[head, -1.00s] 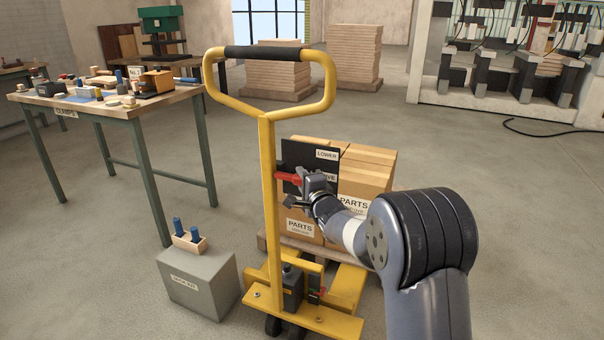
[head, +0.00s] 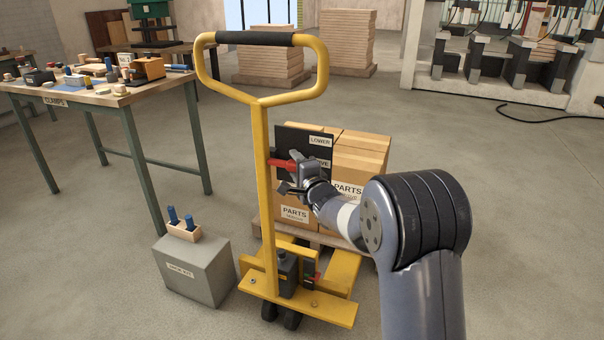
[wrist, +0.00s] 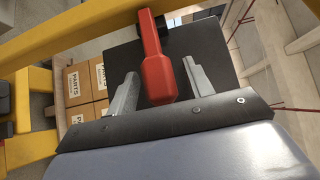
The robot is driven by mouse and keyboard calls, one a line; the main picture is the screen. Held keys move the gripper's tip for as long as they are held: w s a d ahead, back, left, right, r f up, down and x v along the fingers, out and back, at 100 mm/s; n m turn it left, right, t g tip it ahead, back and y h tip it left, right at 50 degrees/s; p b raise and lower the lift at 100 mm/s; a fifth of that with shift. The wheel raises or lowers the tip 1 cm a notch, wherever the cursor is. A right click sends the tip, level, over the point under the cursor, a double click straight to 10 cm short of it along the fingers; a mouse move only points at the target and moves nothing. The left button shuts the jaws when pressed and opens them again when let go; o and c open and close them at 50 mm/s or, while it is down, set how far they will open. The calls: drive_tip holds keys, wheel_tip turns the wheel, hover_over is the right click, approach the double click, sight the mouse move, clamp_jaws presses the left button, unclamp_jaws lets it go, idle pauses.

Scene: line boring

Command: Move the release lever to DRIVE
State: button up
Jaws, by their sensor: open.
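The red release lever (head: 281,164) sticks out sideways from the yellow pallet jack's upright (head: 260,190), in front of a black plate (head: 290,139). The plate carries a LOWER label (head: 320,141) at its top and a partly hidden label ending in "VE" (head: 320,166) below it. My gripper (head: 292,178) is at the lever, from the right. In the wrist view the red lever (wrist: 157,65) lies between the two open grey fingers of my gripper (wrist: 163,88), with a gap visible on each side. The lower part of the plate is hidden by my gripper.
Cardboard boxes (head: 355,165) stand on the pallet behind the jack. A grey box (head: 195,269) with a small wooden holder sits on the floor at left. A workbench (head: 110,98) with tools stands further left.

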drive_tip(key=v, duration=1)
drive_tip(key=shift+s, duration=0.2)
drive_tip(key=shift+d+r, duration=0.1)
drive_tip(key=x, duration=1.1)
drive_tip(key=shift+f+b, duration=0.25)
drive_tip(key=shift+b, duration=0.3)
drive_tip(key=shift+s, duration=0.1)
